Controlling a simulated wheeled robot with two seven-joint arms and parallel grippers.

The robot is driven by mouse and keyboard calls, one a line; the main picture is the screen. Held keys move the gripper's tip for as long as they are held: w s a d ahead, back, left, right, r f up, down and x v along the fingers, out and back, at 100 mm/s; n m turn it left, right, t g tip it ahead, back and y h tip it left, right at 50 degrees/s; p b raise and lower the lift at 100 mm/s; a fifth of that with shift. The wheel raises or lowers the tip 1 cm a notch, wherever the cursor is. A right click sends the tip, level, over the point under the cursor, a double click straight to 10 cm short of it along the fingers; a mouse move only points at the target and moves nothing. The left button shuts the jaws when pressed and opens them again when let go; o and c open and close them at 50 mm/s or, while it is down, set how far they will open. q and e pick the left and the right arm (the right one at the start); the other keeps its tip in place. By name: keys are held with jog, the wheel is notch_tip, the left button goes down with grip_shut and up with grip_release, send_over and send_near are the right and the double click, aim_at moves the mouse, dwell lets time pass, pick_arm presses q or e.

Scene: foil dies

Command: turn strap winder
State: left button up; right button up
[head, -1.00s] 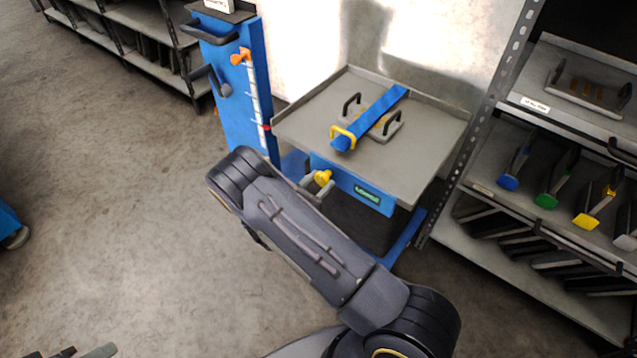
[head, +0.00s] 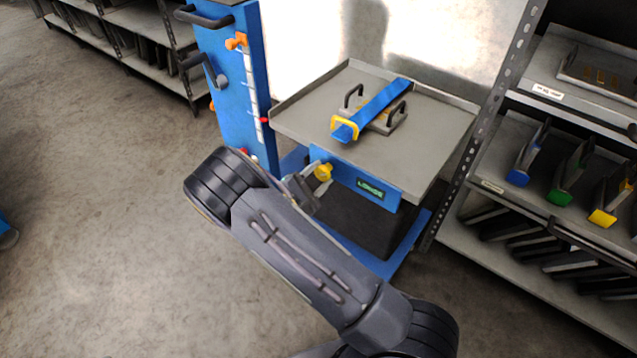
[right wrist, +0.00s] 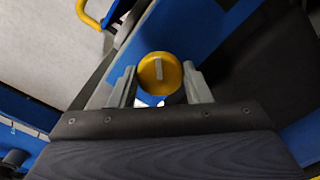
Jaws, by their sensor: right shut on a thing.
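The strap winder's yellow round knob (head: 323,171) sticks out of the blue front panel (head: 351,182) of a grey-topped cart. My right gripper (head: 312,188) is at the knob, partly hidden by my arm. In the right wrist view the knob (right wrist: 158,70) sits between the two fingers of my right gripper (right wrist: 161,88), which is shut on it. A pale mark on the knob runs nearly up and down in that view. A green label (head: 370,189) on the panel seems to read LOOSE. A blue strap (head: 376,107) lies over a handled plate (head: 385,121) on the cart top. My left gripper is out of view.
A tall blue stand (head: 232,90) with handles and orange and red markers is left of the cart. A shelf rack (head: 480,190) with coloured-end tools is close on the right. Open floor (head: 110,220) lies to the left.

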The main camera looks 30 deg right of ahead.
jog(key=shift+f+m+b, duration=0.1)
jog(key=shift+m+b, duration=1.65)
jog(key=shift+m, duration=0.45)
jog(key=o, duration=1)
jog(key=shift+a, duration=0.1)
jog(key=v, duration=0.7)
jog(key=shift+s+a+p, duration=0.15)
jog(key=shift+a+p, duration=0.2)
